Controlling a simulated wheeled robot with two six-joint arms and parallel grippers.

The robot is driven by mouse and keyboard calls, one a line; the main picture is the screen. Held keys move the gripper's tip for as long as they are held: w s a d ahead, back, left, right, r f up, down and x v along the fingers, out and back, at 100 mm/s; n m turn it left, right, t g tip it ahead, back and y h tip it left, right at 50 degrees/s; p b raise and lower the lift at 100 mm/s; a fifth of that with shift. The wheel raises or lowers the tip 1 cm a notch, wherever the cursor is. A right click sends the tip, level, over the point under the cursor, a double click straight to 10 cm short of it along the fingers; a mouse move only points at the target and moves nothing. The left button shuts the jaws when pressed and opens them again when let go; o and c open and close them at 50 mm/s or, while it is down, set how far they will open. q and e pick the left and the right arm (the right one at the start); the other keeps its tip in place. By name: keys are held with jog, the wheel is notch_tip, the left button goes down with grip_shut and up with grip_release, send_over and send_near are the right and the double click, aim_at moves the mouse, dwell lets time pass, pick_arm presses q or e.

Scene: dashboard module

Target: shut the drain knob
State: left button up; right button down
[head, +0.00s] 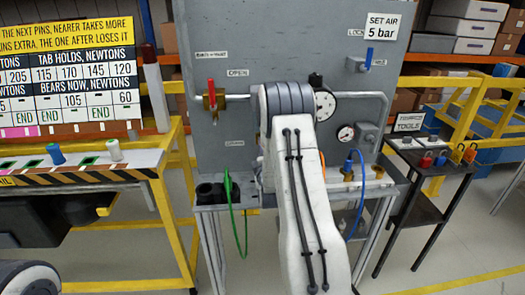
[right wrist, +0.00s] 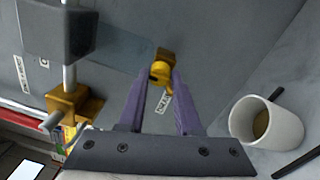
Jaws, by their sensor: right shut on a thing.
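A small yellow knob (right wrist: 161,68) stands on the grey panel, between the tips of my right gripper (right wrist: 160,82) in the right wrist view. The purple fingers are shut on it. A small white label lies just below the knob, partly covered by a finger; I cannot read it clearly. I take the knob for the drain knob. In the head view my right arm reaches up to the grey panel (head: 225,60) and hides both the gripper and the knob. My left gripper is not in view.
A green hose (head: 240,225) and a blue hose (head: 361,190) hang below. The right wrist view shows a white cup-like part (right wrist: 285,128) right of the fingers.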

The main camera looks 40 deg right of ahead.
dwell(0.5)
jog(key=c, duration=0.6)
grip_release()
jog(key=b+v, duration=0.2)
jog(key=v, duration=0.8)
jog(key=shift+s+a, duration=0.15)
jog(key=shift+a, duration=0.1)
